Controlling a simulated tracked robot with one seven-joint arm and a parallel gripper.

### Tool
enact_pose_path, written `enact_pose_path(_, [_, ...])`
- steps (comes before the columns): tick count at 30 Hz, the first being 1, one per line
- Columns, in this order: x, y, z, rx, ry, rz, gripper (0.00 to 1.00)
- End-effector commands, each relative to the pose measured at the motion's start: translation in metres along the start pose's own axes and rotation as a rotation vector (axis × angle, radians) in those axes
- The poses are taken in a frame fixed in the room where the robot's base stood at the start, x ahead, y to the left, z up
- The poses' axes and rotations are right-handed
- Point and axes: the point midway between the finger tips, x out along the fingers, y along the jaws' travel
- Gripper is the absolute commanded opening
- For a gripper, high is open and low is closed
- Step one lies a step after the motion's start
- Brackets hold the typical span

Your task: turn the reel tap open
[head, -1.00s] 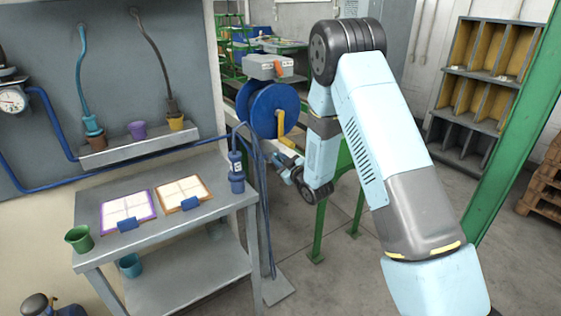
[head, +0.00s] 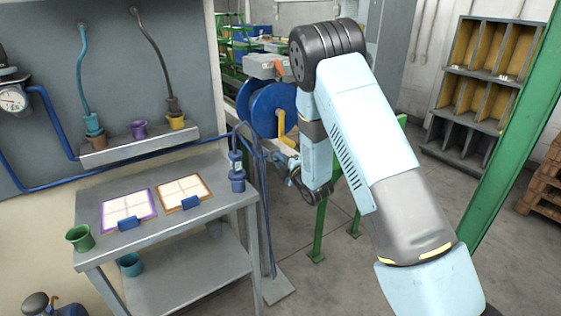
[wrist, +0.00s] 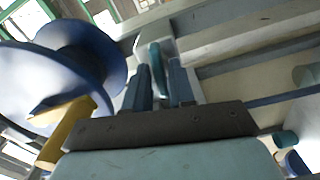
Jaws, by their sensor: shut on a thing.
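The blue hose reel (head: 273,104) stands behind the bench's right end, with a yellow crank (head: 283,128) on its side. In the wrist view the blue reel (wrist: 45,85) and the yellow crank (wrist: 66,132) are at the left. A slim teal lever (wrist: 156,58), apparently the reel tap's handle, stands between the two fingers of my gripper (wrist: 158,75). My gripper is shut on this lever, near its lower part. The tap's body is hidden by the fingers. In the head view my gripper is small and partly hidden beside the reel, and the lever cannot be made out.
A grey bench (head: 165,235) with two framed tile boards is at the left. A grey box with an orange lever (head: 278,67) sits above the reel. A green post (head: 515,130) is at the right.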

Motion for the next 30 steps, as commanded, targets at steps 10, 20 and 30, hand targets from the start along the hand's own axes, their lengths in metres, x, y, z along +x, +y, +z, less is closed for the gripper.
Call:
enact_pose_path(10, [-0.0012,-0.0051,-0.0013,-0.159,0.002,-0.009,0.00])
enact_pose_path(20, [-0.0014,-0.0064,-0.0020,-0.195,0.003,-0.011,0.00])
enact_pose_path(30, [-0.0017,-0.0073,-0.0025,-0.193,0.004,-0.013,0.30])
